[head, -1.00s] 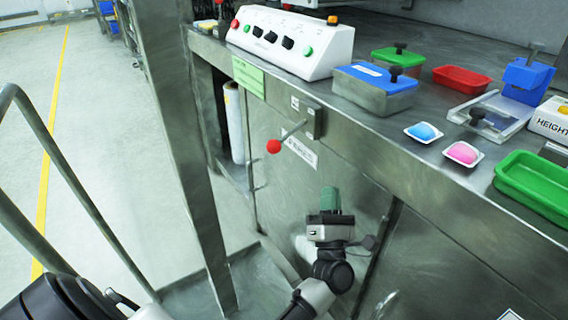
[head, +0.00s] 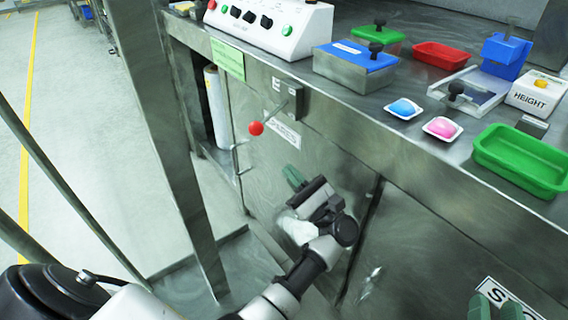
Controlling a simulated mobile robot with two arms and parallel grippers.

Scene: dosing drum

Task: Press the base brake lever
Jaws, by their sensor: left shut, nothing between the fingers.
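A lever with a red ball knob (head: 256,128) sticks out from a metal bracket (head: 287,101) on the front of the steel bench, below the control box. Its rod runs from the bracket down and left to the knob. My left gripper (head: 292,176) has green fingertips and is shut and empty. It is in front of the cabinet panel, below and right of the red knob in the picture and apart from it. My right gripper (head: 495,307) shows only its two green fingertips at the bottom right edge, with a gap between them.
The steel bench (head: 340,120) carries a white control box (head: 265,28), a blue-lidded box (head: 355,66), a green tray (head: 525,158) and blue and pink pods. A steel post (head: 165,150) stands left of the lever. Railings cross the lower left.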

